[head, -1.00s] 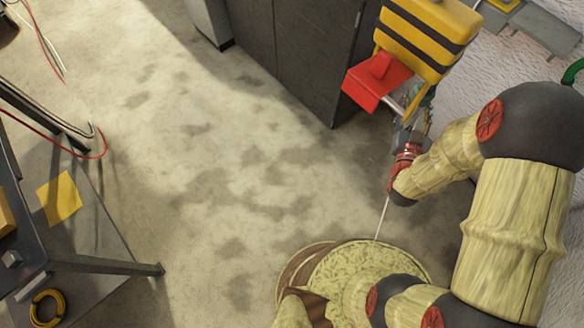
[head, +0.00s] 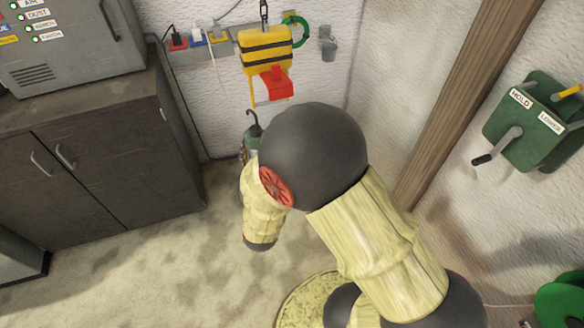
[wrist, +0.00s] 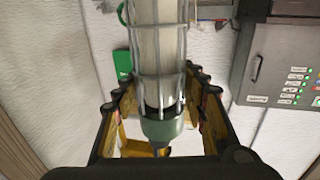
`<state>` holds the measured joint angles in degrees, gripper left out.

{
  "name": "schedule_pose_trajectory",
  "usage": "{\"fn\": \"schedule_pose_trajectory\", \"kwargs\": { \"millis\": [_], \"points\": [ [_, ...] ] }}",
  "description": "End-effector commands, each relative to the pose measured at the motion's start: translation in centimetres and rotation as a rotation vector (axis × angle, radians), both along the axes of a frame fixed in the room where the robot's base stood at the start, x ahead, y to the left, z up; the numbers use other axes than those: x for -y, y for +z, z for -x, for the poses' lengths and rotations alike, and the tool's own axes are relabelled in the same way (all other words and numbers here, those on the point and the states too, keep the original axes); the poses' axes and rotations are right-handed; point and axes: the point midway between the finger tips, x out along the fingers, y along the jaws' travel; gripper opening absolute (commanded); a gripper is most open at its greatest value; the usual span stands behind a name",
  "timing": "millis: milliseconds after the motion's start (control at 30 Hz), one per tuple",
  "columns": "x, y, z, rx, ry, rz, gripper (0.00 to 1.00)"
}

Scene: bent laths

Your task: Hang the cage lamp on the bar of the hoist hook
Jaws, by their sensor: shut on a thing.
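The cage lamp (wrist: 158,60) fills the middle of the wrist view, with a pale tube inside a wire cage and a grey-green collar. My gripper (wrist: 160,125) is shut on the lamp at the collar, one finger on each side. In the head view the lamp's green end and dark hook (head: 252,130) show above my arm, which hides the rest. The hoist block (head: 267,50), yellow with black stripes, hangs from a chain with a red piece (head: 276,83) below it. The lamp's hook appears below and left of the red piece, apart from it; depth is unclear.
A dark cabinet (head: 100,160) with a grey control box (head: 70,40) stands at left. A wall rail with plugs (head: 200,48) and a green ring (head: 296,32) are behind the hoist. A green winch box (head: 535,120) with a crank is on the right wall.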

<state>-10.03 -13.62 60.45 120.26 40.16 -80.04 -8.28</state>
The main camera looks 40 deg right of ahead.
Motion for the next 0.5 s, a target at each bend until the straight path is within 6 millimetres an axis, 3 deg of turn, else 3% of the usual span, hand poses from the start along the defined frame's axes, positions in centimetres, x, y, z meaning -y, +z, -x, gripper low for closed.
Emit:
{"fn": "schedule_pose_trajectory", "kwargs": {
  "millis": [233, 500],
  "points": [
    [3.6, 1.3, 5.7, 0.005, -0.308, -0.001, 0.00],
    [5.3, 1.0, 10.8, 0.003, -0.518, 0.001, 0.00]
  ]
}}
